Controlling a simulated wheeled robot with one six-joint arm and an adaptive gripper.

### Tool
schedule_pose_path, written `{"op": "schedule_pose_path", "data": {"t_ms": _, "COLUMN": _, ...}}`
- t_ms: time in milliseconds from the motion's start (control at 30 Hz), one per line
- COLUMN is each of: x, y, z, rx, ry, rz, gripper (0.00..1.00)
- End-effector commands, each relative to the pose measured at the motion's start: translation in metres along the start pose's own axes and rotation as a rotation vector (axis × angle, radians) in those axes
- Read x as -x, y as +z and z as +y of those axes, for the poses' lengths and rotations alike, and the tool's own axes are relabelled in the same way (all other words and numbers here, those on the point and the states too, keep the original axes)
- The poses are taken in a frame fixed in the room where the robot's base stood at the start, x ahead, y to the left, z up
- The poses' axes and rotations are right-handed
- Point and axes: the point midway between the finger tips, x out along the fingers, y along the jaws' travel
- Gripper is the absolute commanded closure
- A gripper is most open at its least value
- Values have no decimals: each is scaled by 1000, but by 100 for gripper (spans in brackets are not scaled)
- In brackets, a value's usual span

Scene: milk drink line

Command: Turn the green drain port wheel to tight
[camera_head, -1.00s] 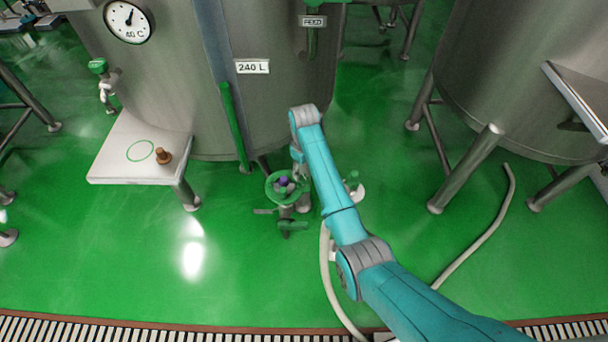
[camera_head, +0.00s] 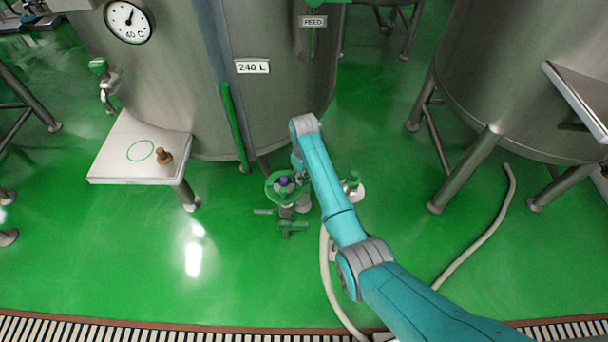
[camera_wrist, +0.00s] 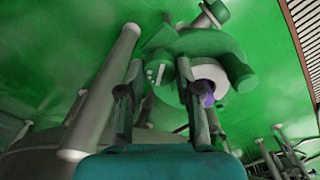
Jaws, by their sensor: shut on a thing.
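The green drain port wheel (camera_head: 270,192) sits low in front of the large steel tank, with a purple spot at its centre. My gripper (camera_head: 299,176) is at the right side of the wheel, partly hidden by my arm. In the wrist view its two grey fingers (camera_wrist: 160,72) stand on either side of a green part with pale marks. The gripper is shut on the wheel. The purple spot shows right of the fingers in the wrist view. I cannot read any tight mark on the wheel.
A steel tank (camera_head: 190,90) labelled 240 L stands behind the wheel. A pale side table (camera_head: 112,160) with a brown knob-like piece (camera_head: 163,156) is at left. A pale hose (camera_head: 326,275) runs along the floor beside my arm.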

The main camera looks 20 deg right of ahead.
Motion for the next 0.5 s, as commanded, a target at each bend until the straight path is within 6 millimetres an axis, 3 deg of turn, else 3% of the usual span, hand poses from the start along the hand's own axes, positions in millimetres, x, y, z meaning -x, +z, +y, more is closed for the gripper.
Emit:
{"op": "schedule_pose_path", "data": {"t_ms": 267, "x": 0, "y": 0, "z": 0, "rx": -53, "ry": 0, "rz": 0, "gripper": 100}}
{"op": "schedule_pose_path", "data": {"t_ms": 500, "x": 0, "y": 0, "z": 0, "rx": -208, "ry": 0, "rz": 0, "gripper": 100}}
